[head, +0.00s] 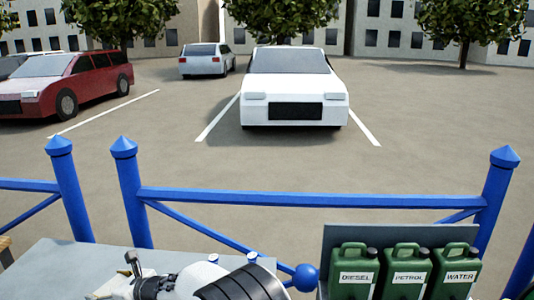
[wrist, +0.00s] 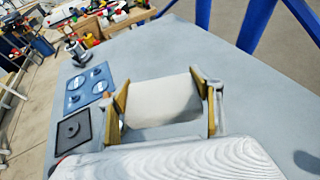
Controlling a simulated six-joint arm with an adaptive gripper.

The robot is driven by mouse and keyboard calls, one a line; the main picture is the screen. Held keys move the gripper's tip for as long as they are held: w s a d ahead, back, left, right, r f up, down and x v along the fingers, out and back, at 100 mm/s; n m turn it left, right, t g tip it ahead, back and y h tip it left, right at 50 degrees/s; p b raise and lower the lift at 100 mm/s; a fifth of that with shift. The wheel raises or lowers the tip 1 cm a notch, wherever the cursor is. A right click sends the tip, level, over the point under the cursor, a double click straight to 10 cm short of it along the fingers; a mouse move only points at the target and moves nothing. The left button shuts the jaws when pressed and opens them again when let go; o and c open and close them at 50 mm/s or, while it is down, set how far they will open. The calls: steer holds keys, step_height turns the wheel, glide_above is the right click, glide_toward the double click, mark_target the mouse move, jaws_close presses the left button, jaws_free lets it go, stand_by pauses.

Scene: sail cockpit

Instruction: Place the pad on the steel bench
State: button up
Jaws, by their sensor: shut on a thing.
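In the wrist view, my gripper (wrist: 165,108) has its two yellow-padded fingers on either side of a pale, whitish block, which I take to be the pad (wrist: 165,98). The fingers are shut on it, and it appears over the grey steel bench (wrist: 165,48). I cannot tell whether the pad touches the bench top. In the head view, part of my gripper shows at the bottom left over the steel bench (head: 60,265); the pad is not clearly visible there.
A blue plate with round pieces (wrist: 88,90) and a dark square plate (wrist: 73,130) lie on the bench's left side. A cluttered workbench (wrist: 90,20) stands beyond. Blue railings (head: 310,198) run behind. Green cans (head: 405,270) stand at right. The bench's upper middle is clear.

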steer(key=shift+s+d+f, duration=0.2)
steer(key=shift+s+f, duration=0.05)
steer(key=shift+f, duration=0.2)
steer(key=d, duration=0.1)
steer(key=f, duration=0.1)
steer(key=d, duration=0.1)
steer(key=shift+s+d+f, duration=0.25)
steer(key=shift+s+d, duration=0.05)
steer(key=shift+d, duration=0.05)
steer(key=w+d+r+m+t+h, duration=0.1)
steer(key=w+d+m+t+h, duration=0.15)
steer(key=d, duration=1.25)
steer(key=w+d+r+m+t+h, duration=0.2)
steer(key=w+d+m, duration=0.2)
steer(key=d, duration=1.2)
steer(key=w+d+r+m+t+h, duration=0.1)
steer(key=w+d+m+t+h, duration=0.2)
steer(key=d, duration=1.2)
steer(key=s+d+r+m+h, duration=0.1)
steer(key=d+r+m+h, duration=0.1)
steer(key=d, duration=0.8)
steer(key=s+d+r+m+t+h, duration=0.1)
steer(key=d+r+m+h, duration=0.1)
steer(key=d, duration=0.9)
steer(key=shift+d+r+h, duration=0.15)
steer(key=shift+r+h, duration=0.05)
steer(key=shift+h, duration=0.25)
